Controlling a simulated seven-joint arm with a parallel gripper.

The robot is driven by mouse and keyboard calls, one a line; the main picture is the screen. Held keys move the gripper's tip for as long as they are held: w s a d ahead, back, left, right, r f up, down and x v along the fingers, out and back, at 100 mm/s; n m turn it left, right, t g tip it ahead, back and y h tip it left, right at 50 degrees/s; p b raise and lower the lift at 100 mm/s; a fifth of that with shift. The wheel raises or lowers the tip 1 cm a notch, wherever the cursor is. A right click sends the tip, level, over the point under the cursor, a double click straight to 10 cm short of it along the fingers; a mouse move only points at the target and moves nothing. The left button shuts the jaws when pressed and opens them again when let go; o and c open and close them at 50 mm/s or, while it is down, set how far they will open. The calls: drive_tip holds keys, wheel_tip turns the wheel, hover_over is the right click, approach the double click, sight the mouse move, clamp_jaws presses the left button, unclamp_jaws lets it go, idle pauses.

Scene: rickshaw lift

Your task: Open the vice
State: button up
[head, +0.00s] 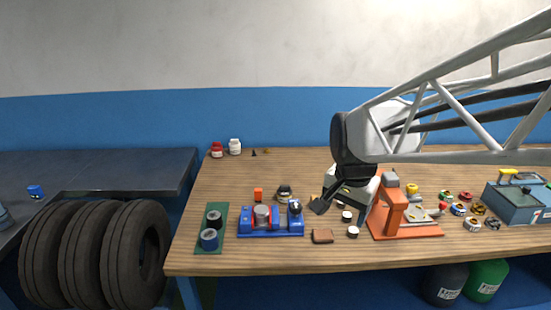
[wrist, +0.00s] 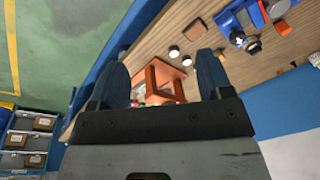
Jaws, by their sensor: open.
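A blue vice-like fixture (head: 270,233) stands on the wooden table left of my gripper, with red parts, a grey round piece in its middle and a dark ball knob at its right end. It also shows at the upper right of the wrist view (wrist: 229,22), outside the fingers. My gripper (head: 340,206) is open and empty above the table, right of the blue fixture and apart from it. In the wrist view, its two fingers (wrist: 162,72) are spread, with the orange stand (wrist: 163,84) seen between them. Whether the fixture's jaws grip the grey piece cannot be told.
The orange stand (head: 396,214) is close to the right of my gripper. Small black-and-white cylinders (head: 352,231) and a brown block (head: 322,236) lie near it. A green mat (head: 215,241) with rolls is at left, and a blue-grey toolbox (head: 515,205) at right. The back of the table is mostly clear.

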drive_tip(key=w+a+f+m+g, duration=0.1)
drive_tip(key=w+f+m, duration=0.15)
drive_tip(key=w, duration=0.45)
drive_tip(key=w+a+f+m, duration=0.1)
drive_tip(key=w+a+m, duration=0.1)
drive_tip(key=w+m, duration=0.35)
drive_tip(key=m, duration=0.5)
hover_over(296, 205)
drive_tip(key=shift+g, duration=0.4)
drive_tip(key=f, duration=0.9)
drive_tip(key=shift+s+d+f, duration=0.1)
drive_tip(key=shift+s+f, duration=0.05)
drive_tip(key=shift+s, duration=0.15)
drive_tip(key=shift+w+f, duration=0.25)
drive_tip(key=shift+f, duration=0.1)
drive_tip(key=shift+f, duration=3.8)
drive_tip(key=c, duration=0.9)
